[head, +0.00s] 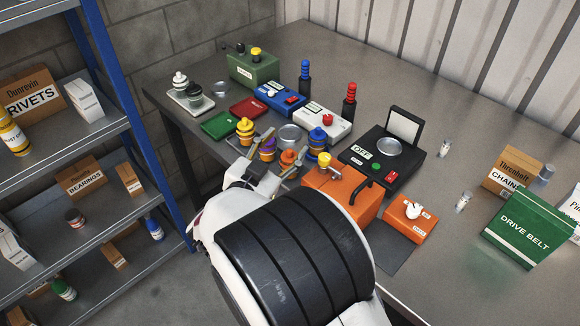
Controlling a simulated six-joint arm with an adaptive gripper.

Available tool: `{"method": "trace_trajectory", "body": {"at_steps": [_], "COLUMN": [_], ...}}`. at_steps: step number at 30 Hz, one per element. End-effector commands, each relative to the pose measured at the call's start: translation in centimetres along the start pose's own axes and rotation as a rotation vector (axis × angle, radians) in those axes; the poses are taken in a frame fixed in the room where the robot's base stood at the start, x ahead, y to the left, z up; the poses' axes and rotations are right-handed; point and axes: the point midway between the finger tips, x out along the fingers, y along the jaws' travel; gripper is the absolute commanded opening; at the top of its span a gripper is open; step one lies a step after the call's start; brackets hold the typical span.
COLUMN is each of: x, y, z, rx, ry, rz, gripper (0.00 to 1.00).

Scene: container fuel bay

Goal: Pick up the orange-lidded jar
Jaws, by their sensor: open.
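My gripper (284,154) is open, reaching over the near left part of the table, with one finger on each side of a small stacked orange object (288,158). Whether its top is a jar lid is too small to tell, and its lower part is hidden by my gripper. A purple and orange stacked piece (267,148) stands by the left finger. A yellow and orange one (245,131) is further left, and a blue one with orange (318,140) is just right of the right finger. Nothing is visibly held.
An orange box with a yellow knob (340,193) stands close right of my gripper. A shelf rack (130,110) stands left.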

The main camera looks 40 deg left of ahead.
Motion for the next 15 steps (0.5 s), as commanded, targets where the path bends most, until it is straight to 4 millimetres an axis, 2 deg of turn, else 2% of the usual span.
{"method": "trace_trajectory", "body": {"at_steps": [1, 6, 15], "x": [-0.7, -2.8, -4.4], "y": [0.1, 0.7, 1.4], "z": [1.3, 3.7, 5.2], "rx": [-0.04, -0.143, -0.234], "ry": [0.014, 0.067, 0.115], "rz": [0.007, 0.033, 0.055], "gripper": [0.52, 0.52, 0.52]}}
